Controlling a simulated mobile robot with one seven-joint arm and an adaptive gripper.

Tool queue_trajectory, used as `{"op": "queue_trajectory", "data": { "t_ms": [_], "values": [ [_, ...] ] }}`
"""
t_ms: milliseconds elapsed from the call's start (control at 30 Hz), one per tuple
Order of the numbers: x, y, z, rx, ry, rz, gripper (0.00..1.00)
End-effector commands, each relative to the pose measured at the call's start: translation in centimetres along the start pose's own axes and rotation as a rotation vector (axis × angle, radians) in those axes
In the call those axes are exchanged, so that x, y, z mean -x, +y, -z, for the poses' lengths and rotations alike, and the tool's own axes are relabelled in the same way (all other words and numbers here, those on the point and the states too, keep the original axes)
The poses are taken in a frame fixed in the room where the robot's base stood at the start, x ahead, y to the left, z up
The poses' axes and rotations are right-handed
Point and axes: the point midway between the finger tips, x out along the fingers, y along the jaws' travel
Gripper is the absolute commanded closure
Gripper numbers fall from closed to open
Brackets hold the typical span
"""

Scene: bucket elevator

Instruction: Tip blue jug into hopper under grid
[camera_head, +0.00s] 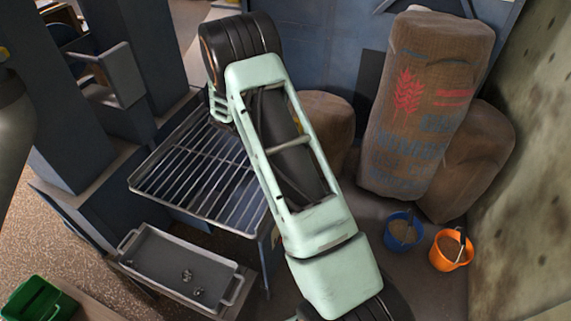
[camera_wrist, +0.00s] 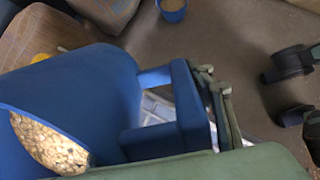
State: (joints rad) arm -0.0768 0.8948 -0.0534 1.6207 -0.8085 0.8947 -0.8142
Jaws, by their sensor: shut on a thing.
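The blue jug (camera_wrist: 80,85) fills the left of the wrist view, with pale grain (camera_wrist: 48,145) inside its mouth at lower left. My gripper (camera_wrist: 226,105) is shut on the jug's handle (camera_wrist: 186,120). How far the jug tilts is hard to tell. In the head view my arm hides the jug and gripper. The hopper's metal grid (camera_head: 203,176) lies left of my arm, its bars bare where they show; its right side is partly covered by my arm.
A metal tray (camera_head: 166,262) holding several small items stands before the grid. A green container (camera_head: 36,300) is at lower left. Sacks (camera_head: 425,110) lean at the back right. A blue bucket (camera_head: 404,229) and an orange bucket (camera_head: 451,250) stand on the floor near the wall.

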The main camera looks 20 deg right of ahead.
Motion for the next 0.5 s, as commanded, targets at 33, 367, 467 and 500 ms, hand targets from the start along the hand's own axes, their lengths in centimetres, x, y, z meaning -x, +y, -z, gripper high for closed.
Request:
{"op": "queue_trajectory", "data": {
  "t_ms": [33, 367, 467, 500],
  "values": [
    [-0.11, 0.24, -0.02, -0.001, -0.024, -0.007, 1.0],
    [-0.4, 0.21, -0.29, 0.0, -0.164, -0.009, 1.0],
    [-0.46, 0.2, -0.43, 0.0, -0.207, -0.01, 1.0],
    [-0.45, 0.19, -0.46, -0.001, -0.224, -0.01, 1.0]
  ]
}}
